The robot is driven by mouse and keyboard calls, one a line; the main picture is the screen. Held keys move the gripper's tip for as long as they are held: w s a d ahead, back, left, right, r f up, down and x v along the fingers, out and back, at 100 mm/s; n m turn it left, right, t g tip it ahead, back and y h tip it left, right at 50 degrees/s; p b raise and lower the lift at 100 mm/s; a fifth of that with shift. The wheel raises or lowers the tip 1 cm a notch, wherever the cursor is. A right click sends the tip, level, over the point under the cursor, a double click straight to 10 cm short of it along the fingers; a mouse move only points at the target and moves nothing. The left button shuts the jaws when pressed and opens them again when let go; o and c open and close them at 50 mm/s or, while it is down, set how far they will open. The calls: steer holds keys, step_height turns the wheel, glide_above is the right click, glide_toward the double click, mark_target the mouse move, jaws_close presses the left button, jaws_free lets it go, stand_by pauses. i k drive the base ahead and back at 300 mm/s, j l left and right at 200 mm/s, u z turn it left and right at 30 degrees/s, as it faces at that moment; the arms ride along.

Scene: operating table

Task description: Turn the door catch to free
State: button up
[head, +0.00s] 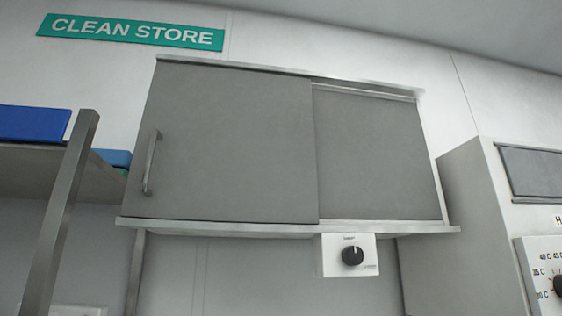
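A grey wall cabinet with two sliding doors fills the middle of the head view. Its left door (235,145) overlaps in front of the right door (375,155) and carries a vertical bar handle (151,163) near its left edge. Under the cabinet's lower ledge hangs a white plate (330,262) with a round black knob (352,256), which appears to be the door catch. Small labels sit above the knob and at its lower right, too small to read. The knob's pointer direction is hard to tell. My gripper is not in view.
A shelf rack with a metal post (62,215) and a blue box (34,123) stands at the left. A grey-white unit (470,225) with a temperature dial (557,286) stands at the right. A green "CLEAN STORE" sign (130,32) is on the wall.

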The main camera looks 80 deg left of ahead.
mark_target(352, 255)
steer(key=k+j+u, duration=0.15)
steer(key=u, duration=0.2)
steer(key=k+j+u, duration=0.2)
steer(key=u, duration=0.15)
steer(key=k+j+u, duration=0.15)
steer(key=u, duration=0.2)
